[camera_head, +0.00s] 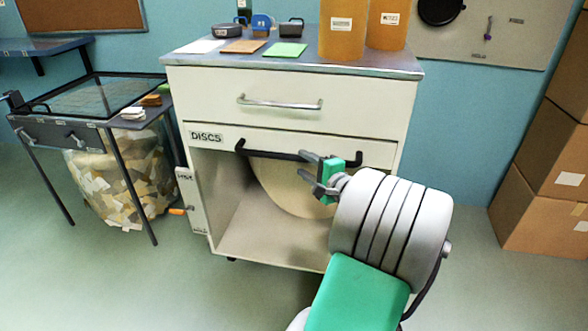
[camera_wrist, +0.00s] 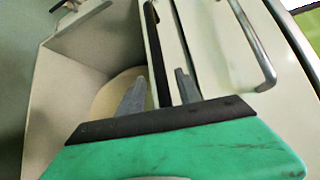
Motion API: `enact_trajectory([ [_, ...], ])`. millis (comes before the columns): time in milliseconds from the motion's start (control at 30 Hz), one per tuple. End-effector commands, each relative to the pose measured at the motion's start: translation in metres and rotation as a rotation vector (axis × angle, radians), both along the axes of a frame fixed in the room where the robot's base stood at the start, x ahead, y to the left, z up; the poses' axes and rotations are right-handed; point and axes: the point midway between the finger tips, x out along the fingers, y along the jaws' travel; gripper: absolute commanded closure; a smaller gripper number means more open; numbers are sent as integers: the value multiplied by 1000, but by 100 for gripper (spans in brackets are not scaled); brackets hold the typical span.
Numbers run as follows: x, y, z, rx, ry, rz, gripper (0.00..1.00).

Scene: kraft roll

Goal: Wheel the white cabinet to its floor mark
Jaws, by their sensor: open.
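The white cabinet (camera_head: 290,85) stands upright in the middle of the head view, with a drawer above and an open lower compartment labelled DISCS. A black bar handle (camera_head: 270,155) runs across its front below the drawer; it also shows in the wrist view (camera_wrist: 154,50). My gripper (camera_head: 309,168) is open at the right part of this bar. In the wrist view my gripper (camera_wrist: 160,85) has its two fingers on either side of the bar's line; contact cannot be told. No floor mark shows in either view.
Orange containers (camera_head: 342,30) and small items stand on the cabinet top. A dark table (camera_head: 85,130) with a bag of scraps (camera_head: 120,180) beneath stands close on the left. Cardboard boxes (camera_head: 540,185) are stacked at right. Floor in front left is clear.

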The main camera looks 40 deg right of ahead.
Motion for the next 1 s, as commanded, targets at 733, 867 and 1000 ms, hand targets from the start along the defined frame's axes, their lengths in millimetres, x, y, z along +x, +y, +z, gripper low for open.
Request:
enact_trajectory([
  [733,55,-5,-8,-2,3,2,71],
  [867,55,-5,-8,-3,4,2,81],
  [1000,55,-5,-8,-3,4,2,93],
])
